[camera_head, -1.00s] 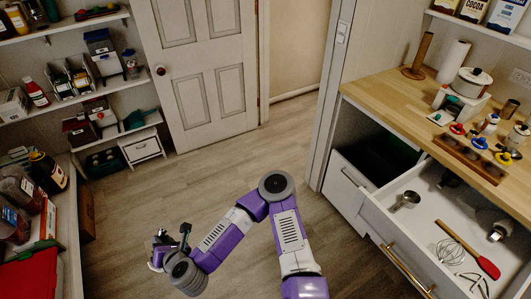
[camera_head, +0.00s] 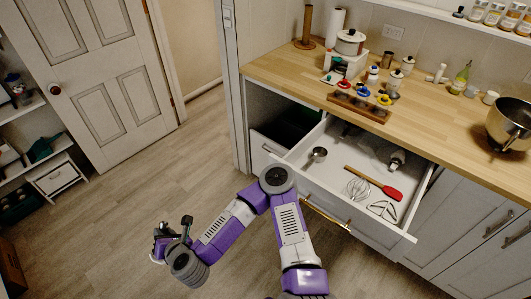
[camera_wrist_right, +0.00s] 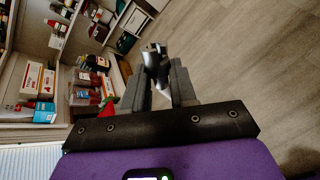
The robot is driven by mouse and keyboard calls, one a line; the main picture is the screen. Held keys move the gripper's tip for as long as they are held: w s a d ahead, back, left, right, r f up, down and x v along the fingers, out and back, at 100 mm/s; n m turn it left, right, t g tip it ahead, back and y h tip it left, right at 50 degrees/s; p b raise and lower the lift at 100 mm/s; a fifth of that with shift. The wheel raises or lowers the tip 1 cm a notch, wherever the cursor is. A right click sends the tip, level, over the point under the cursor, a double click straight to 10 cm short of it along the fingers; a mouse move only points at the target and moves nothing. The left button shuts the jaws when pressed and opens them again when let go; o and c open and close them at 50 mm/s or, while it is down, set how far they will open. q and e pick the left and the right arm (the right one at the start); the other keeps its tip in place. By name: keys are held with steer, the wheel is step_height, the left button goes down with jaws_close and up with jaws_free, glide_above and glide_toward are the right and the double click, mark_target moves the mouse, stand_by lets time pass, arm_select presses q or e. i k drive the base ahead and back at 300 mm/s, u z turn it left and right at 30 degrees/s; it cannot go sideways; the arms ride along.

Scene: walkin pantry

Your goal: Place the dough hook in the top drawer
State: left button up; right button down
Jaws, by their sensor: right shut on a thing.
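The right gripper (camera_wrist_right: 160,88) is shut on a shiny metal piece, the dough hook (camera_wrist_right: 154,58), in the right wrist view. Only part of the hook shows between the dark fingers. In the head view my right gripper (camera_head: 170,242) is low at left centre, above the floor and well left of the drawer; the hook cannot be made out there. The top drawer (camera_head: 338,168) stands pulled open under the wooden counter. It holds a measuring cup (camera_head: 318,154), a whisk (camera_head: 357,189), a red spatula (camera_head: 391,192) and other metal tools. My left gripper is out of view.
A dark open bin or lower drawer (camera_head: 285,135) is left of the top drawer. A white door (camera_head: 95,75) and shelves stand at left. The floor between is clear.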

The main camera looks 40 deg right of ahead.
mark_target(364, 165)
steer(key=z, duration=1.7)
